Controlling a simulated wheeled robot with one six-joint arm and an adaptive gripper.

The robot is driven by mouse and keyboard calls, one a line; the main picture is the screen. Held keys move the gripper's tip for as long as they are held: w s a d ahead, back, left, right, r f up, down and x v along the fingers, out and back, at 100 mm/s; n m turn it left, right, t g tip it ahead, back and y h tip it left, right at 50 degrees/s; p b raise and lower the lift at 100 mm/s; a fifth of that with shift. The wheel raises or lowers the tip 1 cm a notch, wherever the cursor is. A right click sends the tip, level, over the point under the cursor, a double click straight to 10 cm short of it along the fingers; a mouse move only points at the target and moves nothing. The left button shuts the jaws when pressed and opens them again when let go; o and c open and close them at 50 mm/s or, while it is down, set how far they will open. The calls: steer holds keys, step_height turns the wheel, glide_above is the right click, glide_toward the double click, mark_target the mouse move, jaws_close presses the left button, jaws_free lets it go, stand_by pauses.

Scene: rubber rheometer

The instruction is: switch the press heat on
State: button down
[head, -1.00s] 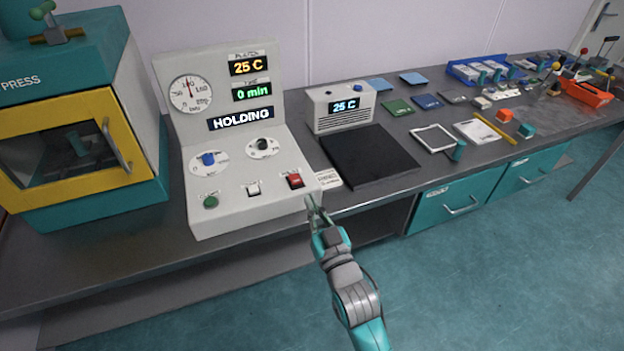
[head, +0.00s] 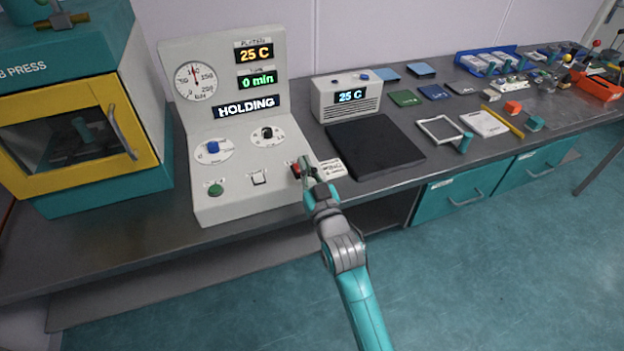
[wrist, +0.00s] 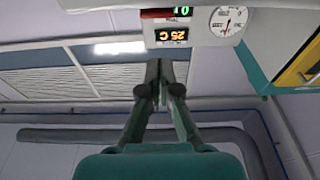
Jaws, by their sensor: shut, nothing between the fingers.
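The press control panel (head: 235,190) is a pale sloped console with a dial gauge and lit displays reading 25 C, 0 min and HOLDING. Along its front edge are a green button (head: 216,189), a white rocker switch (head: 259,177) and a red switch (head: 296,170). Their labels are too small to read. My gripper (head: 307,167) is shut and empty at the red switch, partly covering it; I cannot tell whether it touches.
The teal and yellow press (head: 75,125) stands left of the panel. A small 25 C box (head: 345,99) and a black mat (head: 375,148) lie to the right. A blue knob (head: 213,147) and a black knob (head: 267,132) sit above the switches.

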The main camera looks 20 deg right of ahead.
steer(key=shift+w+r, duration=0.15)
steer(key=shift+w, duration=0.65)
steer(key=shift+w+f, duration=0.2)
steer(key=shift+w, duration=0.1)
steer(key=shift+s+f, duration=0.2)
steer(key=shift+f, duration=0.7)
steer(key=shift+s+f, duration=0.15)
steer(key=shift+f, duration=0.7)
